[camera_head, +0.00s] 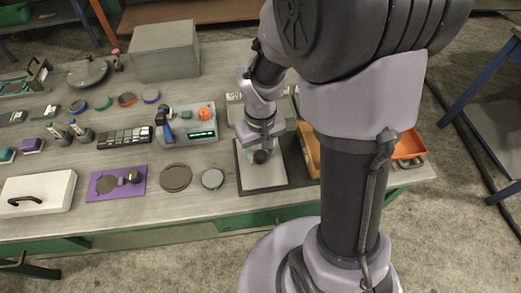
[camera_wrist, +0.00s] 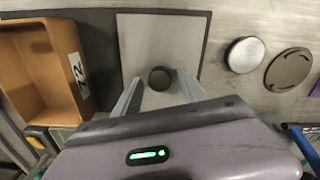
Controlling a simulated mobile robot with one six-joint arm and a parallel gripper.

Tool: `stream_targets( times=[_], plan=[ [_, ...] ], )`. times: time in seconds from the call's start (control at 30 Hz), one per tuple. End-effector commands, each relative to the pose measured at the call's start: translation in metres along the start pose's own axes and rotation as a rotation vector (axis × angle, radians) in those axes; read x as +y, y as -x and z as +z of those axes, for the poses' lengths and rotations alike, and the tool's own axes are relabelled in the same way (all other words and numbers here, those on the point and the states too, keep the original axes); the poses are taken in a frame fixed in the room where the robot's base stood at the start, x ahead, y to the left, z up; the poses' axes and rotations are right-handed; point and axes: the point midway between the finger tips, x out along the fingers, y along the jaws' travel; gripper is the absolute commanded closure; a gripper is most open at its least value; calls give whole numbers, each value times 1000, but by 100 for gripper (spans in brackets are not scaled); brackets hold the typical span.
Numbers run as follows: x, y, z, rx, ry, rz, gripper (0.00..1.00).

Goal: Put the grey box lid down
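The grey box lid (camera_wrist: 160,36) is a flat light-grey square with a round black knob (camera_wrist: 160,78). It appears to lie flat on a dark mat (camera_wrist: 201,22); in the head view the lid (camera_head: 264,180) is near the table's front edge. My gripper (camera_wrist: 160,80) is above the lid, its two fingers spread on either side of the knob. Bare lid shows between each finger and the knob, so the gripper looks open and empty. In the head view my gripper (camera_head: 262,144) and wrist hide the far part of the lid.
An orange bin (camera_wrist: 66,40) stands beside the mat. On its other side lie a pale disc (camera_wrist: 245,54) and a dark disc (camera_wrist: 288,69). A device with a green display (camera_head: 203,134) is behind the discs. A white handled box (camera_head: 55,188) is far left.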

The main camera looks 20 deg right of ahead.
Motion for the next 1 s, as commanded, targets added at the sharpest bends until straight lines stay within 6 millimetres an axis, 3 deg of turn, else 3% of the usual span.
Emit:
stream_targets(
  times=[0.17,0.5,0.7,0.77,0.83,0.9,1.0],
  plan=[
    [0,12,0,2,0,0,51],
    [0,104,0,3,0,1,51],
    [-2,132,2,18,-12,-3,51],
    [-7,151,8,64,-47,-13,51],
    [-18,183,24,152,-115,-42,51],
    [-31,212,46,247,-196,-86,51],
    [-47,241,76,361,-293,-159,51]
  ],
)
